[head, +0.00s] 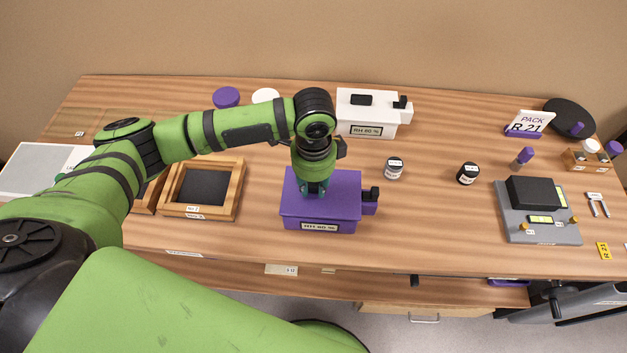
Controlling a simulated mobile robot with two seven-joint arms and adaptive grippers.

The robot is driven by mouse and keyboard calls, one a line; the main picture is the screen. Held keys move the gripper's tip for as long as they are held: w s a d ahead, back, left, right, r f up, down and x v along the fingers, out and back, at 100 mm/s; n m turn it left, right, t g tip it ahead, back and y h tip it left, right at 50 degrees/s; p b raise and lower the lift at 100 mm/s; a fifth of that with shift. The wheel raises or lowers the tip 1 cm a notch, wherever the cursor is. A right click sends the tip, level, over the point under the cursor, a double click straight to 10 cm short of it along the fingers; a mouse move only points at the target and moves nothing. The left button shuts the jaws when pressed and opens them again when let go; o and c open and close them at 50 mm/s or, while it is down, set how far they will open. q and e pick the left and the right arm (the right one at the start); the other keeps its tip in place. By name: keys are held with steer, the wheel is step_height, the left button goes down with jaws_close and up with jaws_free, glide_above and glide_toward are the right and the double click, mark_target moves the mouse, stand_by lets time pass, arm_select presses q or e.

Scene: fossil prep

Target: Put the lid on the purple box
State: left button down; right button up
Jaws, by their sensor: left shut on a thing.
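The purple box (318,223) stands on the table near the middle of the head view, with a label on its front and a black latch (369,195) on its right side. A flat purple lid (343,188) lies over its top; from this angle I cannot tell whether it is fully seated. My left gripper (315,189) points down from above and is shut at the middle of the lid. Its fingers hide the part of the lid that they hold. My right gripper is out of view.
A white box (372,116) stands behind the purple one. Two small jars (394,169) (468,173) stand to the right, then a grey device (540,227). A wooden frame tray (231,192) is close on the left. The table's front edge is just below the box.

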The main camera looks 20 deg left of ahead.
mark_target(314, 186)
arm_select(q)
steer(key=shift+f, duration=0.7)
stand_by(0.6)
steer(key=c, duration=0.9)
jaws_free()
steer(key=shift+c, duration=0.2)
step_height(314, 186, up, 12)
